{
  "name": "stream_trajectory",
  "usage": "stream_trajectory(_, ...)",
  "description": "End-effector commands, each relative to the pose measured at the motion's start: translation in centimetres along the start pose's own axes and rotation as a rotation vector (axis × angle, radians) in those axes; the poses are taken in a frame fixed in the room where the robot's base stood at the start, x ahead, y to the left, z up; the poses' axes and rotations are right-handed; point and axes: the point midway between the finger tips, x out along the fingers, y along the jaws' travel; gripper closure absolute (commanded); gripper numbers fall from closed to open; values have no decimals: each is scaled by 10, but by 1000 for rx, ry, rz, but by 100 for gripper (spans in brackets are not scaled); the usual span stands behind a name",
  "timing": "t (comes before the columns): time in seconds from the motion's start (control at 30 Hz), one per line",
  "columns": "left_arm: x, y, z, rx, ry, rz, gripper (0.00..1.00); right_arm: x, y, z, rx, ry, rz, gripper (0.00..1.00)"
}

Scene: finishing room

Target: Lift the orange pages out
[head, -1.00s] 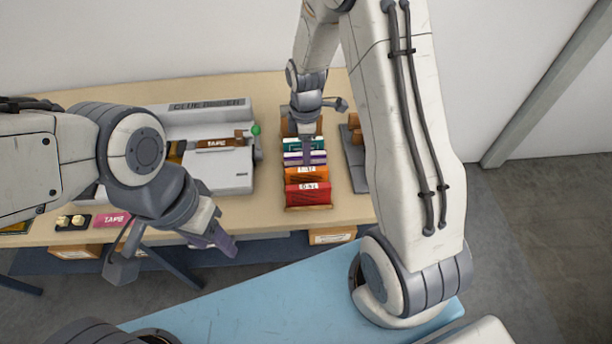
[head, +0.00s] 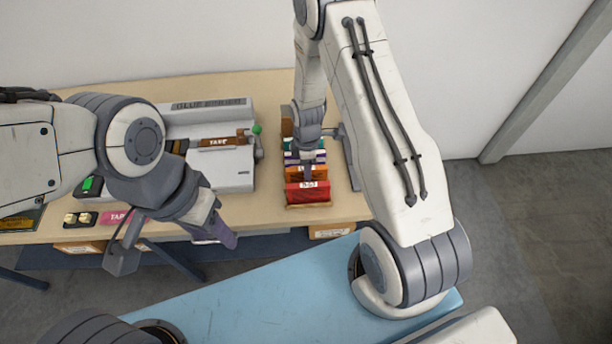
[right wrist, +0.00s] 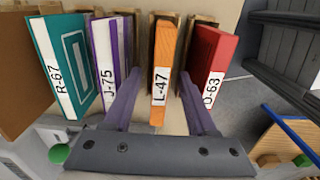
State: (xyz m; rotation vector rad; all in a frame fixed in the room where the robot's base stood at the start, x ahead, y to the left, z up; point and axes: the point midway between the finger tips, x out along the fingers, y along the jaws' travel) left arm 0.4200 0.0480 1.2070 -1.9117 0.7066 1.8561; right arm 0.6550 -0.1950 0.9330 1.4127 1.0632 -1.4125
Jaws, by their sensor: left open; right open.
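The orange pages, labelled L-47, stand upright in the rack between purple-and-white pages and red pages; they show in the right wrist view (right wrist: 163,68) and partly in the head view (head: 320,173). My right gripper (right wrist: 158,88) is open, one finger on each side of the orange pages, in the gaps towards the purple and red ones. I cannot tell whether the fingers touch them. In the head view the right gripper (head: 307,172) hides part of the orange pages. My left gripper (head: 222,235) is open and empty, in front of the table's near edge.
The rack also holds red pages (right wrist: 212,62), purple-and-white pages (right wrist: 104,55) and teal pages (right wrist: 62,62), with wooden dividers between. A grey glue binder (head: 230,175) stands left of the rack on the table (head: 275,212). A blue surface (head: 270,290) lies in front.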

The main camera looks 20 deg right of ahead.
Motion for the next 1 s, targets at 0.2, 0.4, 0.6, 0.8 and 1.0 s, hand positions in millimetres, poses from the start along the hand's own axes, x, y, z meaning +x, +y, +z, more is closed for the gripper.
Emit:
stream_trajectory(0.2,0,0,0,0,0,0,50,0,0,0,0,0,0,100)
stream_trajectory(0.4,0,0,0,0,0,0,50,-1,0,0,0,0,1,100)
stream_trajectory(0.6,1,0,0,0,0,0,50,-3,1,0,0,0,2,100)
stream_trajectory(0.8,7,0,0,-1,0,0,50,-18,2,-1,0,1,5,100)
stream_trajectory(1.0,16,-1,1,-3,0,0,50,-48,2,-1,0,2,6,100)
